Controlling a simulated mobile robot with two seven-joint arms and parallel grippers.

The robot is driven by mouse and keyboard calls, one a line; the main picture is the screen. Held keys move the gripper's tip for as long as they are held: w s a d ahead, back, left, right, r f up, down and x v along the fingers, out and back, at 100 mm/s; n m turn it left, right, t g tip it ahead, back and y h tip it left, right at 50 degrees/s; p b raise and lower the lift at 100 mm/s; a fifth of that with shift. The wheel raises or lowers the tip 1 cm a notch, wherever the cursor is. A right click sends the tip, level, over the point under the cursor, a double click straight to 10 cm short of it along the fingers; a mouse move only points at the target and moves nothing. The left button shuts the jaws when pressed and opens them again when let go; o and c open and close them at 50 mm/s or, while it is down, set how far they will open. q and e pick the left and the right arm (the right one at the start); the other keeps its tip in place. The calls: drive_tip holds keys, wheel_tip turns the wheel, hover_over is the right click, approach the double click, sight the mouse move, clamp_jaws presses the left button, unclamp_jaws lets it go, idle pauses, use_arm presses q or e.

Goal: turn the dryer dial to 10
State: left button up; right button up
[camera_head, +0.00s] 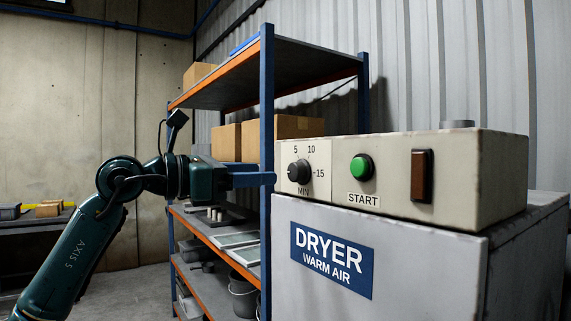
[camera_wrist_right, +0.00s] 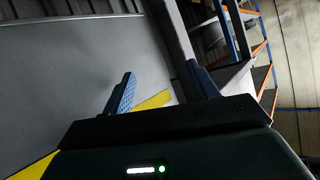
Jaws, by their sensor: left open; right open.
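The dryer dial (camera_head: 299,171) is a round black knob on the pale control box (camera_head: 455,172), marked 5, 10 and 15 with MIN below. Its pointer is too small for me to read surely. My left gripper (camera_head: 273,178) is open and comes in from the left, its blue fingers seen side-on. Its tips are just left of the dial, with a small visible gap and nothing held. My right gripper (camera_wrist_right: 160,84) shows in the right wrist view, blue fingers apart and empty. The dial is not visible there.
A green START button (camera_head: 362,167) and a brown switch (camera_head: 422,175) are right of the dial. The dryer cabinet (camera_head: 420,260) stands below. A blue-and-orange shelf (camera_head: 267,110) with boxes stands behind the left gripper. A yellow floor stripe (camera_wrist_right: 153,101) passes beyond the right gripper.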

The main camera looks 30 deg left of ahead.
sight(292, 172)
use_arm(q)
drive_tip(key=p+x, duration=0.1)
drive_tip(key=x, duration=0.4)
drive_tip(key=shift+r, duration=0.1)
drive_tip(key=shift+x, duration=0.75)
use_arm(e)
drive_tip(key=shift+w+r, duration=0.2)
drive_tip(key=shift+w, duration=0.3)
use_arm(q)
drive_tip(key=shift+c, duration=0.2)
drive_tip(key=c, duration=1)
drive_tip(key=shift+o, duration=0.2)
use_arm(e)
drive_tip(key=shift+r, duration=0.15)
